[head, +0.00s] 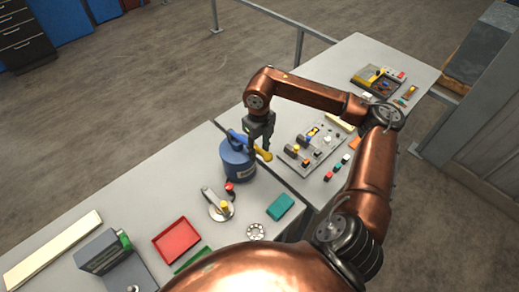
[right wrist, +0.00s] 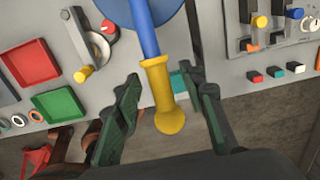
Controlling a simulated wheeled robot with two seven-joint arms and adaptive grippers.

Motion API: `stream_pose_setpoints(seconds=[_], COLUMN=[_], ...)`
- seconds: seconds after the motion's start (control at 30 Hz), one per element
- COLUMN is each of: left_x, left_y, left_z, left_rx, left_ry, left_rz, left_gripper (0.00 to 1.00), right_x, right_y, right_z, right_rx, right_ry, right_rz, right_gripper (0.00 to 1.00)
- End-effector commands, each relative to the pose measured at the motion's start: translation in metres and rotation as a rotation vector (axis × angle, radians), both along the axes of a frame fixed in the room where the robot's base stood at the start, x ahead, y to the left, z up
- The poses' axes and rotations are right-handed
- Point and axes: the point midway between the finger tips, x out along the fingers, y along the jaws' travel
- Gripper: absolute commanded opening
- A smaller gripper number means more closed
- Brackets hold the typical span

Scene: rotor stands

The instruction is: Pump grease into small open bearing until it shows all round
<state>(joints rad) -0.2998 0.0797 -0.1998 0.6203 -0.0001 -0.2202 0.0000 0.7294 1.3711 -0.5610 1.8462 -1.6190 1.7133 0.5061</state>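A blue grease pump (head: 238,163) stands on the near table. Its blue lever (right wrist: 146,35) ends in a yellow grip (right wrist: 163,95), which also shows in the head view (head: 264,153). My right gripper (right wrist: 165,105) is open, with one finger on each side of the yellow grip and visible gaps between. It also shows in the head view (head: 264,138), at the lever's end. Several small rings, one of them (right wrist: 37,116), lie beside the green tray at the left edge; I cannot tell which is the small open bearing. My left gripper is not in view.
A red tray (head: 176,241), a round stand with a yellow knob (head: 217,208), a holed metal disc (head: 255,232) and a teal block (head: 281,207) share the near table. A panel of switches (head: 308,148) lies beyond the gap. A long pale board (head: 50,252) lies far left.

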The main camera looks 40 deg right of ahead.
Motion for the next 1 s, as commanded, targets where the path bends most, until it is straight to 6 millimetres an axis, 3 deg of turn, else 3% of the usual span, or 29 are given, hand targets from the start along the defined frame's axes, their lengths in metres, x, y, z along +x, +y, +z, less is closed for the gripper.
stream_pose_setpoints(seconds=[0.27,0.8,1.0], left_x=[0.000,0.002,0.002], left_y=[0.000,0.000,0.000], left_z=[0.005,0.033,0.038], left_rx=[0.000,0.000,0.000], left_ry=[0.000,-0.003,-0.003], left_rz=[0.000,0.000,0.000], left_gripper=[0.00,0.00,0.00], right_x=[0.000,0.000,0.000], right_y=[0.000,0.000,0.000], right_z=[0.009,0.060,0.071], right_rx=[0.000,0.000,0.000], right_ry=[-0.001,-0.001,-0.001], right_rz=[-0.001,-0.001,-0.001], right_gripper=[0.38,0.38,0.38])
